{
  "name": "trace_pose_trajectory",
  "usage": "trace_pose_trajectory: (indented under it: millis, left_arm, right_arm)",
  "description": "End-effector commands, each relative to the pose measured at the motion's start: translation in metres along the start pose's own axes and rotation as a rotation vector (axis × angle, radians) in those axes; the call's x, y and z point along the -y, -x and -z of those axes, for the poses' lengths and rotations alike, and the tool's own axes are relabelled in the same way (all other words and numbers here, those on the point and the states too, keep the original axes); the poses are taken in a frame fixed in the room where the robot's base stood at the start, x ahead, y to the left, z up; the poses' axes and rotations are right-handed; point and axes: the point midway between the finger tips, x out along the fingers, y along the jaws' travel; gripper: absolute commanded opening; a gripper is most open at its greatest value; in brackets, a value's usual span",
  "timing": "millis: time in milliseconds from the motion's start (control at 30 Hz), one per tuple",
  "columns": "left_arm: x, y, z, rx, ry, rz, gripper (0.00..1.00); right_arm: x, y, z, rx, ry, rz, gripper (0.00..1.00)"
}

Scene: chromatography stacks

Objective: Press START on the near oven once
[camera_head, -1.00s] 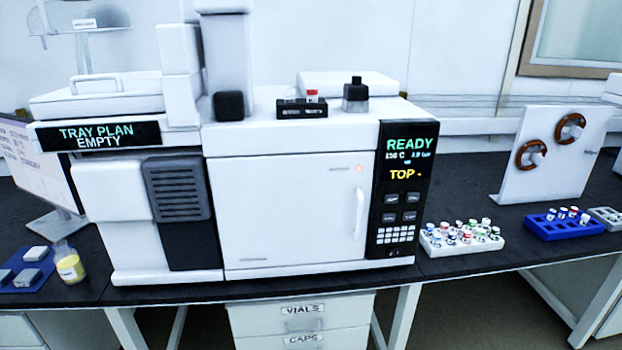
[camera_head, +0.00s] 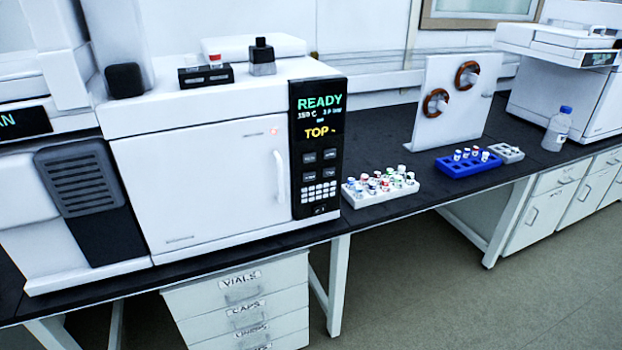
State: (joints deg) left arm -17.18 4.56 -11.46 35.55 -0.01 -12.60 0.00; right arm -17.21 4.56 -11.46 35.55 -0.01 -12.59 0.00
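The near oven (camera_head: 205,190) is a white box on the black bench, left of the middle, with its door closed and a vertical handle. Its black control panel (camera_head: 318,150) is on the right side of its front. The display (camera_head: 319,115) reads READY in green and TOP in yellow. Below it are several grey buttons (camera_head: 319,163) and a white keypad (camera_head: 319,193). The button labels are too small to read, so I cannot tell which is START. Neither of my grippers is in view.
A white vial rack (camera_head: 380,198) stands right of the oven, then a blue rack (camera_head: 470,170), a grey rack (camera_head: 508,154) and a bottle (camera_head: 557,130). A white panel (camera_head: 450,110) holds two brown rings. Drawers (camera_head: 240,305) stand below the bench. The floor (camera_head: 470,300) at front right is clear.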

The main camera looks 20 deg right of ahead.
Motion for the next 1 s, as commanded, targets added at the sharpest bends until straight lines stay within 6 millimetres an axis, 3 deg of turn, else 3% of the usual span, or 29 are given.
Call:
trace_pose_trajectory:
  millis: [33,200,267,1000]
  left_arm:
    - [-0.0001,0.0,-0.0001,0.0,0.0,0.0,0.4]
    - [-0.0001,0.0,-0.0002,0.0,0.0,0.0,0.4]
    - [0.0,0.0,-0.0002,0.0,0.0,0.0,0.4]
    - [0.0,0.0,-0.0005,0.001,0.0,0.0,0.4]
  right_arm:
    - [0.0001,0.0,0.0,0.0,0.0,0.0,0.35]
    - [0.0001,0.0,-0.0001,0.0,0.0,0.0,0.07]
    - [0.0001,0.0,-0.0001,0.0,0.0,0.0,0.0]
    - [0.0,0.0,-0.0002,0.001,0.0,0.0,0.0]
